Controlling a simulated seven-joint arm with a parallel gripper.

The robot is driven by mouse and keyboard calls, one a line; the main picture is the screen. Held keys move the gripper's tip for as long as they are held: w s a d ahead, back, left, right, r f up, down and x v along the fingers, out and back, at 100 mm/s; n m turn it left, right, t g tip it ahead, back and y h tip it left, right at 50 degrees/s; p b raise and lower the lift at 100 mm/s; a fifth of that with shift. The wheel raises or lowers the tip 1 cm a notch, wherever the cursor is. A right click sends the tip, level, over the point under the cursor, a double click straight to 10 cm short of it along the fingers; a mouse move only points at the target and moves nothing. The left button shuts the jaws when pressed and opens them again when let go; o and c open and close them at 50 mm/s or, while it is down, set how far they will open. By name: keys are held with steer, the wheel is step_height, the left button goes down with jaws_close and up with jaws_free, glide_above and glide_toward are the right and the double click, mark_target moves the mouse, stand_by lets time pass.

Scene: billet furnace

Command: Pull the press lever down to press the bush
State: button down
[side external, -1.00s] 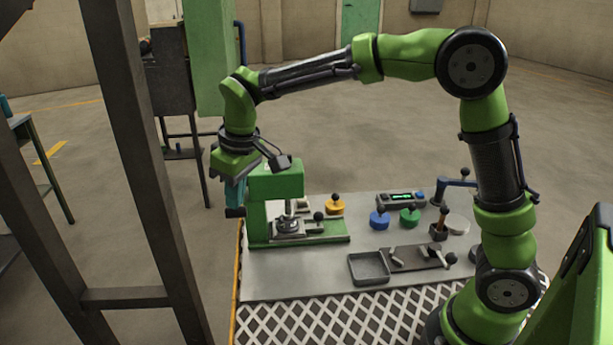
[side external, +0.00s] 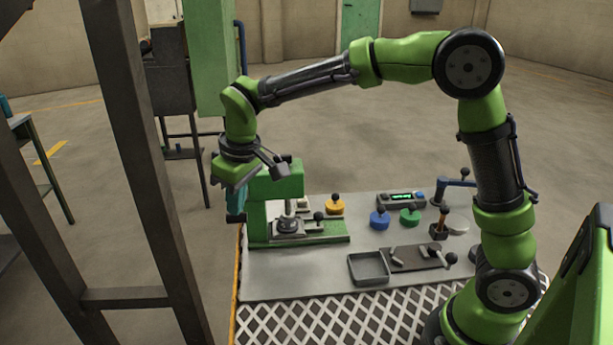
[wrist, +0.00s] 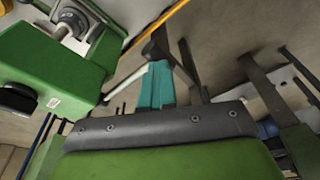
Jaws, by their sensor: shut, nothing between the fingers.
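The green press (side external: 275,185) stands at the left end of the table; it also fills the left of the wrist view (wrist: 50,65). Its ram (side external: 289,207) is above a grey fixture (side external: 288,226), where the bush is too small to make out. The press lever (side external: 236,218) has a dark grip, left of the press head. In the wrist view the lever's grip (wrist: 156,46) and a thin rod show just beyond my fingertips. My gripper (side external: 236,208), with teal fingers (wrist: 156,84), is shut and empty, pointing down at the grip. Contact looks likely but is not clear.
On the table are yellow (side external: 335,205), blue (side external: 379,220) and green (side external: 409,216) knobbed pieces, a small display box (side external: 401,199) and an empty grey tray (side external: 369,268). A dark post (side external: 150,170) stands in the left foreground. Floor beside the press is clear.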

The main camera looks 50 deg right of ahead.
steer(key=shift+f, duration=0.55)
stand_by(0.6)
step_height(320, 180, up, 10)
stand_by(1.0)
step_height(320, 180, up, 5)
steer(key=shift+f, duration=0.1)
stand_by(0.5)
